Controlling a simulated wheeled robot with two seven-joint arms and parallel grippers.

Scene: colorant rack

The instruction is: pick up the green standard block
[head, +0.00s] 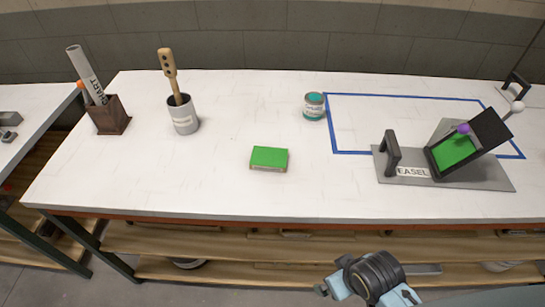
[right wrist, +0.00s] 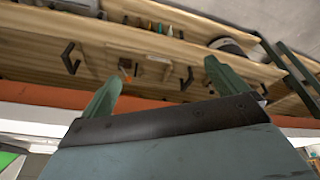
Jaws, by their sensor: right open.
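The green standard block (head: 269,158) lies flat on the white tabletop, left of centre in the head view. Its top is bright green and its sides are brownish. Nothing touches it. My right gripper (right wrist: 160,80) is open and empty in the right wrist view, its two green fingers spread before the table's orange edge and the wooden shelf below. In the head view, part of my right arm shows at the bottom, in front of the table and apart from the block. A green patch shows at the lower left of the right wrist view; I cannot tell what it is. My left gripper is not in view.
A teal-labelled can (head: 314,106) stands beside a blue tape outline (head: 333,125). The easel (head: 400,172) holds a green panel at right. A grey cup (head: 183,117) with a wooden stick and a brown holder (head: 108,117) with a rolled chart stand left. The tabletop around the block is clear.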

